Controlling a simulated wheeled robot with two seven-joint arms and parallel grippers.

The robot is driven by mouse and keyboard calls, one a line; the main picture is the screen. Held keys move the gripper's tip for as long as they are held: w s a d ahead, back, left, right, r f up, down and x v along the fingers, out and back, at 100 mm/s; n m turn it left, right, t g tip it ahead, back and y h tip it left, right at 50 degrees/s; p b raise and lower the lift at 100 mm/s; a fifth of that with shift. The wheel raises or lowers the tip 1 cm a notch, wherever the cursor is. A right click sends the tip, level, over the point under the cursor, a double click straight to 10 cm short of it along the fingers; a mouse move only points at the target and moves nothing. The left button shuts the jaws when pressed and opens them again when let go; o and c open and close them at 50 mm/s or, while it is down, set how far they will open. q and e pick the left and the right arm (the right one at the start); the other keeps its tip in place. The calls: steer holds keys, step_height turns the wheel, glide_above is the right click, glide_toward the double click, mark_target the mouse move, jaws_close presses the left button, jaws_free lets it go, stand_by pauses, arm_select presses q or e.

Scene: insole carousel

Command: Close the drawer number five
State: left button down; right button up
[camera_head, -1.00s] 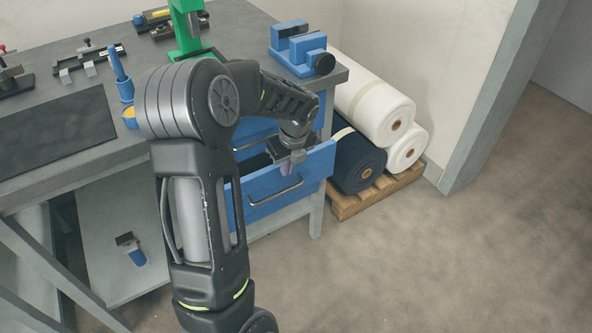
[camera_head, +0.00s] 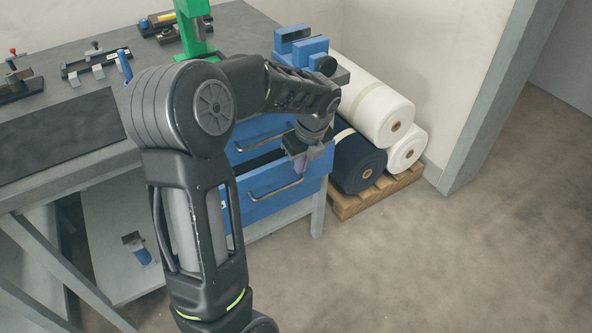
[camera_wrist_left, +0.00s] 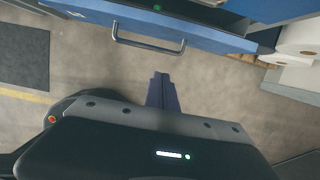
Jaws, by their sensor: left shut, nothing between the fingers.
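A blue drawer (camera_head: 262,204) under the right end of the workbench stands partly open, with a dark gap above its front. I cannot read a number on it. Its grey bar handle (camera_head: 276,188) also shows in the left wrist view (camera_wrist_left: 160,50). My left gripper (camera_head: 300,165) points down at the outer side of the drawer front, near its right end. In the left wrist view its purple fingers (camera_wrist_left: 162,92) are together and empty, below the handle in the picture and apart from it. My right gripper is not in view.
Another blue drawer (camera_head: 248,145) sits above. A blue vise (camera_head: 300,50) stands on the bench (camera_head: 90,135). White rolls (camera_head: 375,115) and a dark roll (camera_head: 352,172) lie on a wooden pallet (camera_head: 350,205) to the right. The floor in front is clear.

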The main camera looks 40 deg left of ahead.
arm_select(q)
steer(key=v, duration=0.4)
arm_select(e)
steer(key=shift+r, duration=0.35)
arm_select(q)
steer(key=shift+s, duration=0.1)
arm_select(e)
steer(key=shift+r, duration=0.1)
